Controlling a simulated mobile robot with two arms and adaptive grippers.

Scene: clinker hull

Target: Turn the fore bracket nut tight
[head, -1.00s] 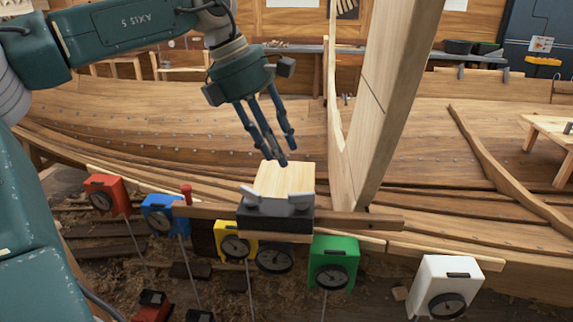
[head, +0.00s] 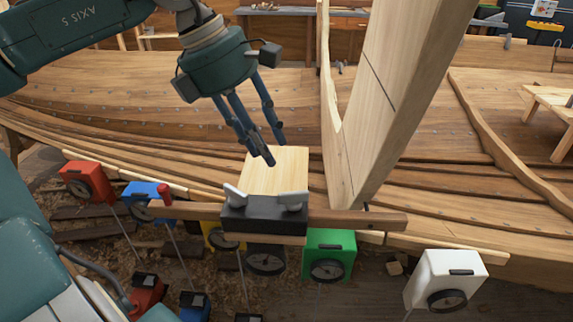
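A black bracket block (head: 262,221) sits on a wooden bar at the hull's near edge, below a pale wood block (head: 276,171). Two grey wing-shaped nuts show on it, a left nut (head: 234,195) and a right nut (head: 291,201). I cannot tell which one is the fore nut or how tight either is. My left gripper (head: 275,152) hangs above the pale block, fingers pointing down and right. Its fingers are apart, with nothing seen between them, and it appears clear of both nuts. My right gripper is out of view.
A tall wooden post (head: 392,100) rises just right of the bracket. Boxes with dials stand along the near edge: red (head: 84,178), blue (head: 139,190), yellow (head: 214,236), green (head: 329,242) and white (head: 446,271). A red-handled rod (head: 164,193) stands by the blue box.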

